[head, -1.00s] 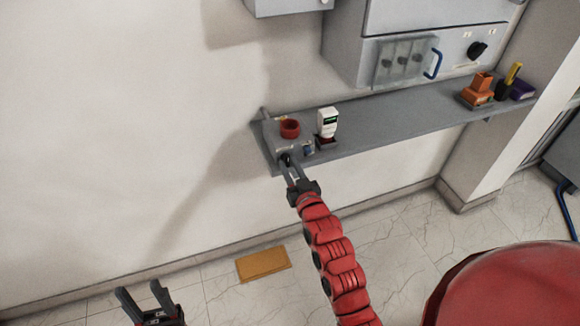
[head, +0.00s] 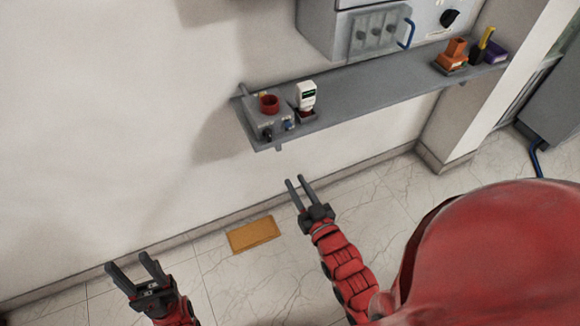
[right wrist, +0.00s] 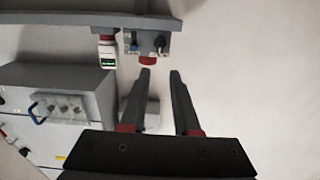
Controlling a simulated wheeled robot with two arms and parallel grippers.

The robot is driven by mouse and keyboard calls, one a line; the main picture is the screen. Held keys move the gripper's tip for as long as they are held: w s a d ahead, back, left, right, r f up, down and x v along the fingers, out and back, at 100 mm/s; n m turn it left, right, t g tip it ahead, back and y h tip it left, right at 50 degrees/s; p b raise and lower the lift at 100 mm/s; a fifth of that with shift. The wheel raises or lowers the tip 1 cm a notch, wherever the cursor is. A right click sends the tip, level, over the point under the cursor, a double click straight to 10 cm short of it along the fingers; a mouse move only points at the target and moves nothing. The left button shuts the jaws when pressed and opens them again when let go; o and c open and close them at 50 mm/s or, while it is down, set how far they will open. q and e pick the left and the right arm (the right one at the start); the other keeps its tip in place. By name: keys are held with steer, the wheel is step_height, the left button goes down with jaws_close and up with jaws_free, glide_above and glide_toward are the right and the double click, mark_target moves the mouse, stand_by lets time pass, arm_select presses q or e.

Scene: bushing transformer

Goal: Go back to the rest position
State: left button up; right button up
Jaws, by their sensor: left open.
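My right gripper (head: 297,183) is open and empty, held in front of the wall below the shelf and apart from it. Its two fingers also show parted in the right wrist view (right wrist: 160,80). My left gripper (head: 130,268) is open and empty at the lower left, over the floor near the skirting. The grey box with a red round part (head: 269,103) stands on the left end of the shelf; it also shows in the right wrist view (right wrist: 152,46). A white device with a dark green screen (head: 306,95) stands beside it, and it shows in the right wrist view (right wrist: 108,54).
The grey wall shelf (head: 370,91) holds an orange item (head: 453,55), a yellow-handled tool (head: 486,42) and a purple box (head: 496,52) at its right end. A grey cabinet (head: 330,28) hangs above. A yellow-brown plate (head: 253,235) lies on the floor.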

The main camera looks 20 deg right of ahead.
steer(key=shift+s, duration=0.45)
